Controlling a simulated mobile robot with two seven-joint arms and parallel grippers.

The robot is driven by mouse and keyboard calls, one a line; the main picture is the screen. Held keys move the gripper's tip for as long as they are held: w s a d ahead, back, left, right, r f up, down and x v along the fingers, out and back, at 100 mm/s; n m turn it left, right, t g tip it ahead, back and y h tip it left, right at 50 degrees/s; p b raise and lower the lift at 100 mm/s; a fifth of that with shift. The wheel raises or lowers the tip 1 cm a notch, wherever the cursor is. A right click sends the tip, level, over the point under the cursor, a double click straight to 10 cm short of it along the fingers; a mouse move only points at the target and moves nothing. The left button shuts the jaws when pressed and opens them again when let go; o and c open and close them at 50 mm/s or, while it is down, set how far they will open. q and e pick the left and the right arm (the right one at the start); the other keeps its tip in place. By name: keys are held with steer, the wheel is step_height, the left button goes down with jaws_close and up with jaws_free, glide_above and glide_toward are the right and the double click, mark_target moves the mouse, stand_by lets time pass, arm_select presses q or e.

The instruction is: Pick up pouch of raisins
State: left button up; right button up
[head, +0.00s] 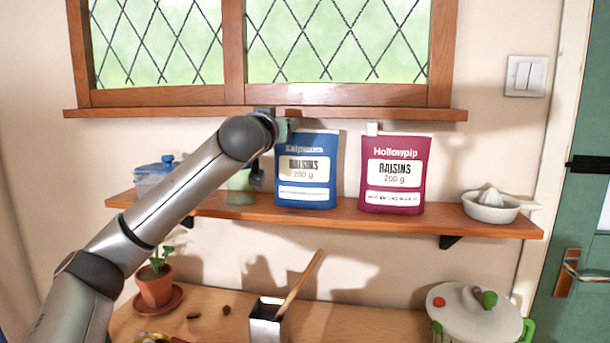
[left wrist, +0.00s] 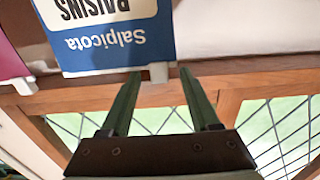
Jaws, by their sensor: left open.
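A blue pouch of raisins (head: 306,170) labelled Salpi… stands upright on the wooden shelf. A maroon Hollowpip pouch of raisins (head: 396,175) stands to its right with a pale clip at its top left. My left gripper (head: 287,128) is at the top left edge of the blue pouch. In the left wrist view the blue pouch (left wrist: 115,50) appears upside down, reading Salpicota. There my left gripper (left wrist: 160,74) is open, and a white tab (left wrist: 158,72) at the pouch's top edge shows between its fingertips. My right gripper is not in view.
The shelf (head: 340,212) also holds a blue-lidded container (head: 152,180), a pale green cup (head: 240,188) partly behind my arm, and a white juicer (head: 491,204). The window sill (head: 380,113) runs just above the pouches. Below are a potted plant, a utensil holder and a pot.

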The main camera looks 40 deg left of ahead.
arm_select(q)
steer(key=shift+x, duration=1)
jaws_close()
steer(key=shift+r, duration=0.1)
stand_by(0.6)
